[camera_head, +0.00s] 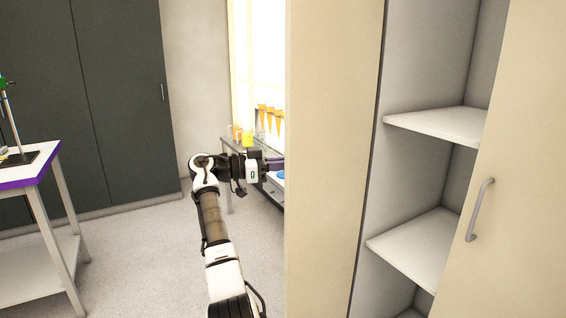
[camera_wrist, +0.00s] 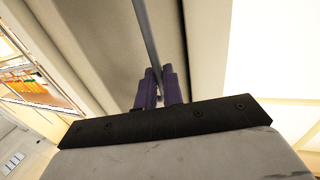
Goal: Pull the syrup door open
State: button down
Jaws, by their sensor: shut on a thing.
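The cabinet's left door (camera_head: 335,150) is a cream panel standing open. My gripper (camera_head: 275,165) reaches to its left edge, and the fingertips are partly hidden behind the panel in the head view. In the wrist view my purple fingers (camera_wrist: 159,88) are shut on a grey bar handle (camera_wrist: 147,30) beside a cream panel. The cabinet's right door (camera_head: 530,190) carries a grey handle (camera_head: 480,210) and my gripper is away from it. No label shows, so I cannot tell by name which is the syrup door.
White shelves (camera_head: 440,124) show in the gap between the doors, and their visible parts are bare. A bench (camera_head: 228,150) with orange and yellow vessels stands behind my gripper. A white table (camera_head: 30,195) is at left and dark cupboards (camera_head: 120,100) at the back. Floor between is clear.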

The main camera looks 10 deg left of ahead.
jog(key=shift+d, duration=0.45)
jog(key=c, duration=2)
grip_release()
jog(key=shift+f, duration=0.1)
jog(key=o, duration=0.5)
jog(key=shift+w+d+f, duration=0.1)
jog(key=shift+w+d, duration=0.1)
jog(key=shift+d, duration=0.1)
jog(key=shift+c, duration=0.2)
jog(key=b+v, duration=0.2)
jog(key=v, duration=1.2)
jog(key=shift+a, duration=0.25)
